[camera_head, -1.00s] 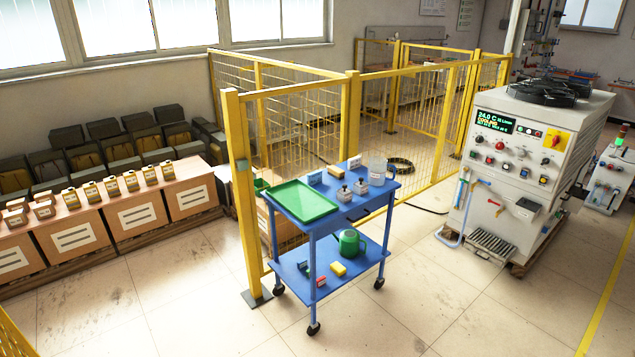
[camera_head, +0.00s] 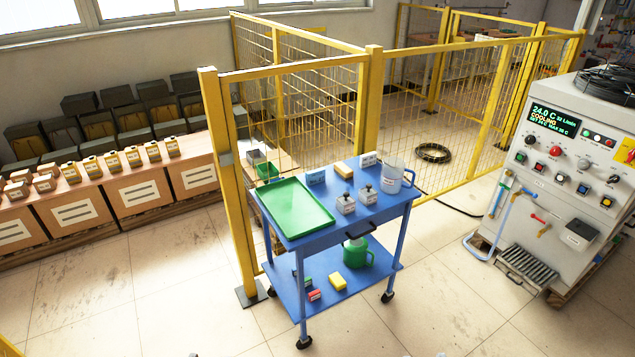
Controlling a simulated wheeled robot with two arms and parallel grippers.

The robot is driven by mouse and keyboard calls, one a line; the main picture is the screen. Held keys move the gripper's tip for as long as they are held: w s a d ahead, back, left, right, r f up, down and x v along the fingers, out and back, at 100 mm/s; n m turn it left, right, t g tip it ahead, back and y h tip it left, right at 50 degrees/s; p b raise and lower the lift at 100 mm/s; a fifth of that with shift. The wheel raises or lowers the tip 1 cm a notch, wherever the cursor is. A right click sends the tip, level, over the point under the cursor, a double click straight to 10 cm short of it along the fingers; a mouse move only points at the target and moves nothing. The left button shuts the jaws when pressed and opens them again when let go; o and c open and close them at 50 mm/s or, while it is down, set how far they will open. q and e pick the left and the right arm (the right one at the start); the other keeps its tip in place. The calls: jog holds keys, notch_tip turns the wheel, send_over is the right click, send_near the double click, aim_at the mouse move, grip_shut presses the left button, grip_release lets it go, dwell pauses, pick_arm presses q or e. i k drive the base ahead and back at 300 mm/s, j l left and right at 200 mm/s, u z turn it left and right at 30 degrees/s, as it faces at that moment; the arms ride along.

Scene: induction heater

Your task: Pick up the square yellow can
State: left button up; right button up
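Several square yellow cans with pale labels and dark caps stand upright in a row on cardboard boxes at the left; one near the row's right end is this yellow can (camera_head: 173,147), and another is this yellow can (camera_head: 91,165). Some more tan cans (camera_head: 45,183) stand at the row's left end. Neither of my grippers can be made out in the head view. Nothing is seen touching the cans.
A blue cart (camera_head: 330,240) with a green tray (camera_head: 297,207), grey jars, a clear jug (camera_head: 392,178) and a green watering can (camera_head: 357,255) stands in the middle. A yellow fence (camera_head: 232,190) stands behind it. The induction heater (camera_head: 570,170) is at the right. Floor before the boxes is clear.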

aim_at(132, 153)
jog(key=i+j+u, duration=0.15)
jog(key=i+j, duration=0.25)
jog(key=i+j+u, duration=0.15)
jog(key=i+j, duration=0.25)
jog(key=i+j+u, duration=0.15)
jog(key=i+j, duration=0.25)
jog(key=i+j+u, duration=0.1)
jog(key=i+j, duration=0.15)
jog(key=i, duration=0.25)
jog(key=i+j+u, duration=0.15)
jog(key=i+j, duration=0.15)
jog(key=i, duration=0.15)
jog(key=i+j+u, duration=0.15)
jog(key=i, duration=0.35)
jog(key=i+j+u, duration=0.15)
jog(key=i, duration=0.3)
